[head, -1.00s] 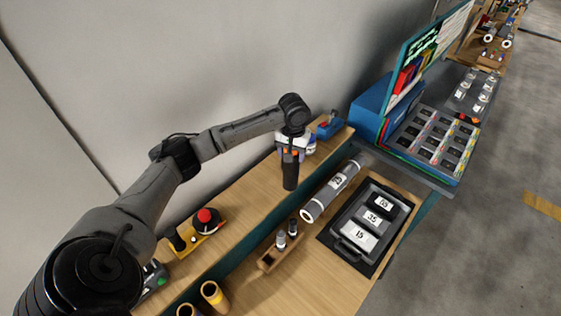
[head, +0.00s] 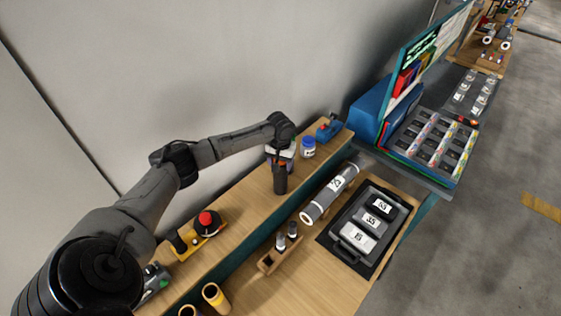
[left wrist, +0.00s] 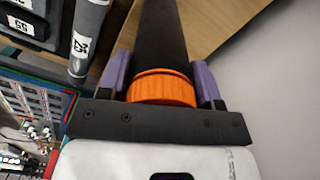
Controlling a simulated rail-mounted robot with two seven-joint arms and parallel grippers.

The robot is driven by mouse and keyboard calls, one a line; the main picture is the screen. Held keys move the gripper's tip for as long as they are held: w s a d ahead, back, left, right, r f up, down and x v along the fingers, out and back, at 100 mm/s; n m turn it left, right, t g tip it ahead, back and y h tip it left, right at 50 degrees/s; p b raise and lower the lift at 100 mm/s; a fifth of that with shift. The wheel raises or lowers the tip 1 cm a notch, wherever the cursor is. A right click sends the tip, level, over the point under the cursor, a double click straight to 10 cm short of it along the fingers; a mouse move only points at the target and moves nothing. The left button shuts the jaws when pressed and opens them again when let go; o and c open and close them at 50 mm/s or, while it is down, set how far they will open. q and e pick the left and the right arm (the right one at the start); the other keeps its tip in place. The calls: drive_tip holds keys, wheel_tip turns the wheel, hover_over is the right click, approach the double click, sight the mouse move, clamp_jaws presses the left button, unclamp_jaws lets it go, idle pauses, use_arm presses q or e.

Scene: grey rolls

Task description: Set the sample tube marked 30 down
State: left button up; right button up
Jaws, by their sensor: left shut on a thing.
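My left gripper (head: 279,166) is shut on a dark cylinder (head: 281,184) with an orange collar, over the wooden back shelf. The cylinder hangs roughly upright, and I cannot tell whether its lower end touches the shelf. In the left wrist view the dark cylinder (left wrist: 160,35) runs away from the camera, with its orange collar between the purple fingers of the left gripper (left wrist: 163,80). No number shows on it, so I cannot confirm the mark 30. Two small capped tubes (head: 281,240) stand in a wooden rack (head: 268,262) on the lower bench. My right gripper is out of view.
A blue-lidded jar (head: 308,148) and a blue device (head: 328,128) stand further along the shelf. A red button (head: 207,219) sits on the near side. Below lie a labelled grey roll (head: 322,203) and a black tray (head: 343,255) of numbered blocks. Shelf between button and cylinder is clear.

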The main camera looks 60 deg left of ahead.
use_arm(q)
drive_tip(key=shift+f, duration=0.1)
drive_tip(key=o, duration=1.2)
wheel_tip(320, 180, up, 12)
drive_tip(key=shift+r+b, duration=0.15)
drive_tip(key=shift+b, duration=0.6)
